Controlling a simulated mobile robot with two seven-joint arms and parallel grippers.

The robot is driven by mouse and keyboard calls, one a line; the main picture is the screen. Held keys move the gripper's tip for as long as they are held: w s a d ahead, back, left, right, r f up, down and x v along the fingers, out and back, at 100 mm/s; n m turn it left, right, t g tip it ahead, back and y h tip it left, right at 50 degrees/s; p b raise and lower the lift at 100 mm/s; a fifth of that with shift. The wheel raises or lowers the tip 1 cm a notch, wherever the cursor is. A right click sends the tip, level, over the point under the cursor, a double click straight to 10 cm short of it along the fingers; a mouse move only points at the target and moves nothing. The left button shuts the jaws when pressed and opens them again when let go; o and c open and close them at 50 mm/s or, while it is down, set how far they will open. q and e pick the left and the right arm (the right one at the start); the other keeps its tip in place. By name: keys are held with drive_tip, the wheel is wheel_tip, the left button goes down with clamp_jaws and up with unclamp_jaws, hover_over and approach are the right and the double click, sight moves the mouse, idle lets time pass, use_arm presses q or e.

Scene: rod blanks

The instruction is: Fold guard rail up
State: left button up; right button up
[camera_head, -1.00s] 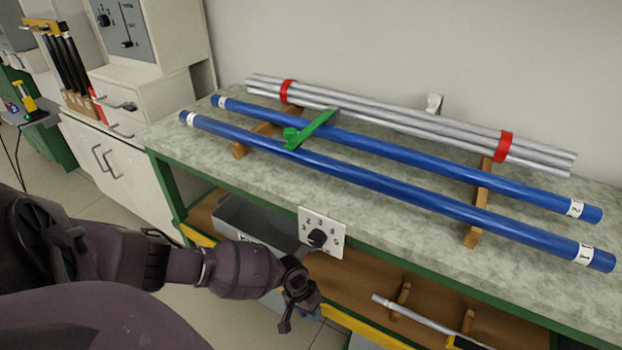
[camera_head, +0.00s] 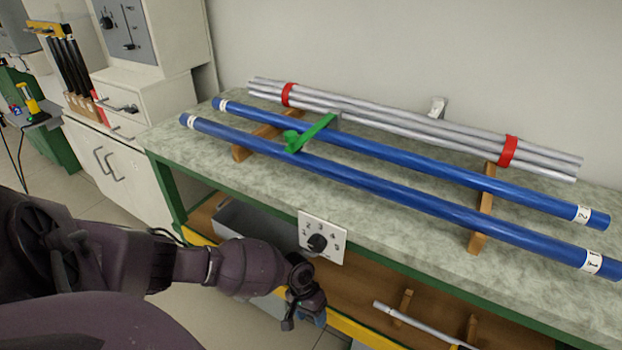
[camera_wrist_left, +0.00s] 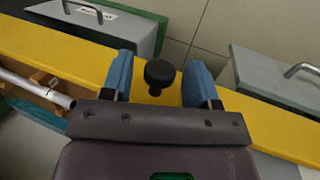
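The guard rail (camera_head: 362,331) is a long yellow bar along the front of the bench's lower shelf; my left arm hides part of it. In the left wrist view the rail (camera_wrist_left: 225,112) runs across the picture, with a black knob (camera_wrist_left: 158,73) on it. My left gripper (camera_head: 304,318) is low in front of the bench, at the rail. In the left wrist view its blue fingers (camera_wrist_left: 158,82) are spread, one on each side of the knob, with gaps to it. My right gripper is in neither current view.
The bench top (camera_head: 395,228) holds two blue rods (camera_head: 400,197) and a bundle of silver rods (camera_head: 420,124) on wooden supports. A numbered dial plate (camera_head: 322,237) hangs at the bench front.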

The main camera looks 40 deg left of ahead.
drive_tip(key=shift+s, duration=0.25)
